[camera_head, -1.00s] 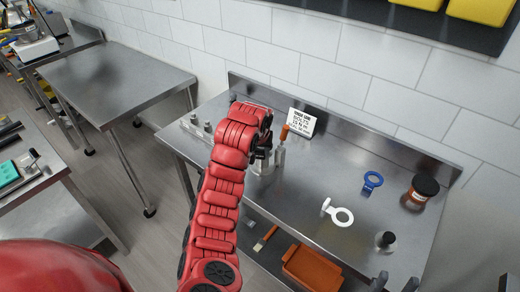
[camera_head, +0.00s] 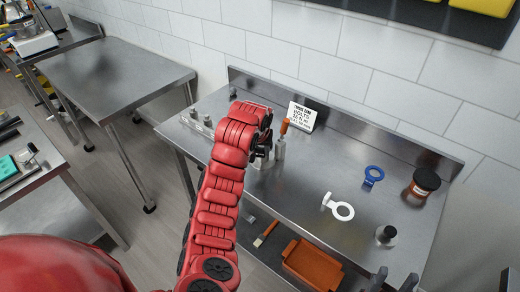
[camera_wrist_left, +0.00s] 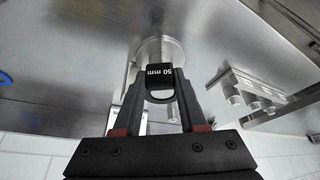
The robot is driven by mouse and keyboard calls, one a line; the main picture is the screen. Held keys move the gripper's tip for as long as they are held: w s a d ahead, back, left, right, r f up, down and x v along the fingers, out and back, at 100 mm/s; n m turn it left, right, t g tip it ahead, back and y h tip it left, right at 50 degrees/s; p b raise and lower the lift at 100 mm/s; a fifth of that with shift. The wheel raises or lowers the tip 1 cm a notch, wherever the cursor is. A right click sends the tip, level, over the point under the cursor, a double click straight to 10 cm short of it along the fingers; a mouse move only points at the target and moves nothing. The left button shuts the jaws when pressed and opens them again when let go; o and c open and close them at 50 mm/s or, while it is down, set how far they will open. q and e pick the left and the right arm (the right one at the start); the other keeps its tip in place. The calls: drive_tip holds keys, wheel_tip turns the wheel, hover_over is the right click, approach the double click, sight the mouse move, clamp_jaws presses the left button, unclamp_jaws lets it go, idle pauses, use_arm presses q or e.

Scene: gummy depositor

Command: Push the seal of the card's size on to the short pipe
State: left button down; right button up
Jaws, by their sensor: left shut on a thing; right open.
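My left gripper (camera_head: 262,152) is over the left part of the steel table. In the left wrist view (camera_wrist_left: 160,88) its fingers are shut on a black piece marked "50 mm" (camera_wrist_left: 160,71). A round steel base (camera_wrist_left: 174,48) shows just beyond that piece; I cannot tell whether they touch. The short pipe is not clearly seen. A white card (camera_head: 302,116) with print too small to read stands at the table's back. A white ring with a tab (camera_head: 342,211) and a blue ring with a tab (camera_head: 373,177) lie to the right. My right gripper (camera_head: 394,283) is open at the bottom edge.
An orange-topped steel piece (camera_head: 280,150) stands close right of my left gripper. Several small metal posts (camera_head: 200,122) stand to its left. A black-lidded jar (camera_head: 425,184) and a small dark-topped bottle (camera_head: 386,236) stand at the right.

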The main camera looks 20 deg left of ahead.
use_arm(q)
drive_tip(key=shift+c, duration=1.9)
unclamp_jaws()
drive_tip(key=shift+r, duration=0.1)
drive_tip(key=shift+s+r, duration=0.1)
drive_tip(key=shift+r, duration=0.15)
drive_tip(key=p+v, duration=1.2)
drive_tip(key=v, duration=0.4)
drive_tip(key=shift+s+r, duration=0.2)
drive_tip(key=shift+r, duration=0.15)
drive_tip(key=shift+d+f, duration=0.1)
